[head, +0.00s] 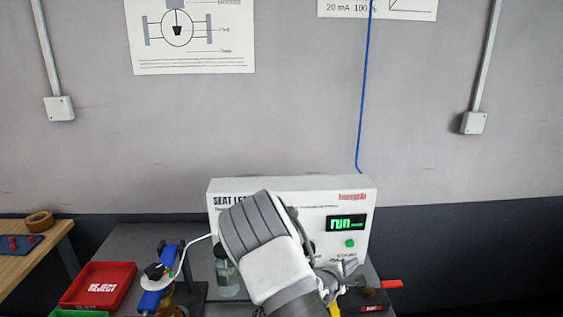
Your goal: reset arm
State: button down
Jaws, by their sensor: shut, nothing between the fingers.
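My arm rises from the bottom middle and covers part of the white test bench unit (290,187). A grey mechanical part beside it, which looks like my gripper (340,277), is in front of the unit's lower right. It is shut with nothing held, and its fingertips are hard to make out. A blue valve assembly (158,280) with a white tube stands left of my arm.
A red tray (99,286) marked REJECT lies on the dark bench, with a green tray (80,313) in front. A wooden table (56,247) at far left holds a tape roll (39,221) and a blue mat.

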jog(key=s+a+r+m+g+y, duration=0.1)
jog(key=s+a+r+m+y, duration=0.45)
jog(key=r, duration=0.35)
jog(key=s+a+r+m+g+y, duration=0.1)
jog(key=s+a+r+m+y, duration=0.35)
jog(key=a+r, duration=0.35)
jog(key=s+d+r+m+g, duration=0.1)
jog(key=s+r, duration=0.1)
jog(key=s, duration=0.6)
jog(key=s+d+r+m+g, duration=0.1)
jog(key=s+r+m, duration=0.1)
jog(key=s, duration=0.6)
jog(key=s+d+r+m+g, duration=0.1)
jog(key=s+r, duration=0.3)
jog(key=s, duration=0.5)
jog(key=shift+r, duration=0.25)
jog(key=shift+s, duration=0.1)
dwell(1.0)
